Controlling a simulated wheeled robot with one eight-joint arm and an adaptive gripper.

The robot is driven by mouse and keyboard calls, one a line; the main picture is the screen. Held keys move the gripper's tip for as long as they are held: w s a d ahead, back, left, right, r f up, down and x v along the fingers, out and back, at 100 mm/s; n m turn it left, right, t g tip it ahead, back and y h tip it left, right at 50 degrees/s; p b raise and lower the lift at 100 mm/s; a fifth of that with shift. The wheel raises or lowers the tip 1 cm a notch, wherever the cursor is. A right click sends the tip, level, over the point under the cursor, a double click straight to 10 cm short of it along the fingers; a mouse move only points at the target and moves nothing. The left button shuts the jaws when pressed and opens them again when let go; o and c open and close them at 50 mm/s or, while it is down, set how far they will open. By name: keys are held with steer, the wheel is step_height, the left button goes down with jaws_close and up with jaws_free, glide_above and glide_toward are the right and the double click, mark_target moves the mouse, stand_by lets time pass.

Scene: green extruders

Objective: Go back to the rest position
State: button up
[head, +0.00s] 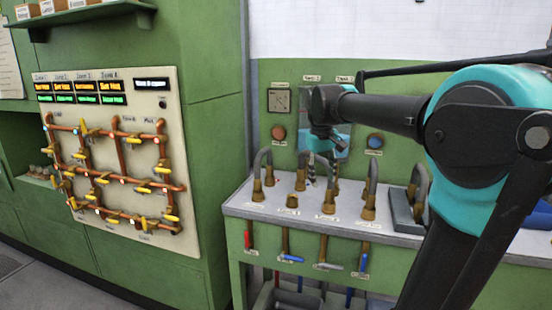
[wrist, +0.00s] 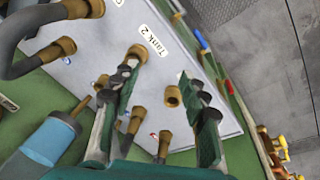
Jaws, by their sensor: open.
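My gripper (wrist: 158,82) is open in the wrist view, its two dark fingers spread apart. No object is clasped between them. A brass fitting (wrist: 172,97) shows in the gap between the fingers, and I cannot tell how far below them it is. In the head view my gripper (head: 321,172) points down over the white-topped bench, among the hoses and brass fittings. Its fingertips are small and partly lost against the fittings there. My arm reaches in from the right.
Grey hoses (head: 371,190) with brass ends stand close around my gripper. Levers (head: 290,258) hang along the bench front (head: 238,210). A valve panel (head: 120,165) is on the left wall. Floor (wrist: 225,50) is clear beside the bench.

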steer(key=s+d+f+m+t, duration=0.1)
steer(key=s+d+f+m, duration=0.1)
steer(key=s+f, duration=0.8)
steer(key=s+d+f+m+t+y, duration=0.1)
steer(key=s+d+f+m, duration=0.1)
steer(key=s+f, duration=0.8)
step_height(320, 180, down, 7)
steer(key=shift+d+f, duration=0.2)
steer(key=shift+d, duration=0.05)
